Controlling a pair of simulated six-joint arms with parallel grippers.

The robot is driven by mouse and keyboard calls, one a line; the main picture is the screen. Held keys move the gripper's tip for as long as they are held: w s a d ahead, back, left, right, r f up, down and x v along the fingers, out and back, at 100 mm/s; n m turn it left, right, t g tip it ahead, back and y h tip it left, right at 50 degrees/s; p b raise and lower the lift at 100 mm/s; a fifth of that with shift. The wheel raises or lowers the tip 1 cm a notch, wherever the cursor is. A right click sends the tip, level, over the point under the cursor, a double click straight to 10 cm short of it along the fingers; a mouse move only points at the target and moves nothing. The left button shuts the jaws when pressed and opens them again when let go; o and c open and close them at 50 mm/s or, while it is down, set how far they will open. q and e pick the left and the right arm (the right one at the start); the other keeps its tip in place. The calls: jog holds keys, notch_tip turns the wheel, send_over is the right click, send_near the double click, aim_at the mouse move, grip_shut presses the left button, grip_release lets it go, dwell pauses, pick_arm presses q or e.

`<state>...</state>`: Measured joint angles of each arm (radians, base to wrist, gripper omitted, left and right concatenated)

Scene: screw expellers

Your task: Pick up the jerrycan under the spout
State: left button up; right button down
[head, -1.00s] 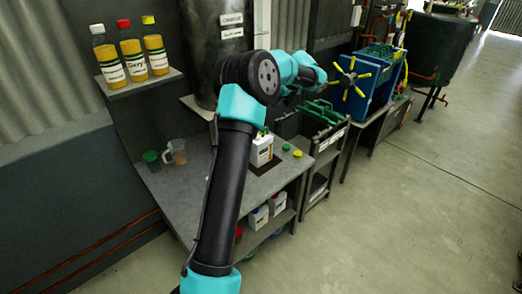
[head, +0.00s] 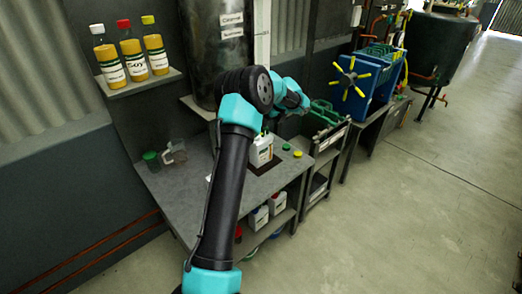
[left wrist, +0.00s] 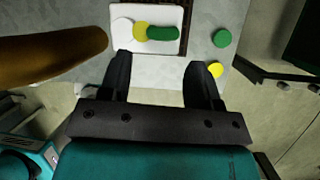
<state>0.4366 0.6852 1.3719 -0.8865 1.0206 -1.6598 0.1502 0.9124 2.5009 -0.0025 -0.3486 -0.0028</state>
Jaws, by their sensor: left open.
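The white jerrycan (head: 261,152) stands upright on a dark patch of the grey bench, below the big dark tank. Its white body (left wrist: 160,14) also shows at the top of the left wrist view, with a white round part, a yellow part and a green part on it. My left gripper (left wrist: 158,72) is open and empty. Its two fingers point toward the jerrycan, with its near edge just beyond the fingertips and not between them. In the head view the fingers are hard to make out. My right gripper is not in view.
A green cap (head: 286,146) and a yellow cap (head: 297,154) lie right of the jerrycan. A clear jug (head: 175,152) and a green cup (head: 151,160) stand to the left. A brown rounded bar (left wrist: 50,50) is close at the left wrist view's left.

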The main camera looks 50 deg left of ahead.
aim_at(267, 136)
pick_arm(q)
jog(key=shift+x, duration=2.6)
jog(key=shift+w+a+r, duration=0.1)
jog(key=shift+c, duration=0.3)
grip_shut()
jog(key=shift+r, duration=0.1)
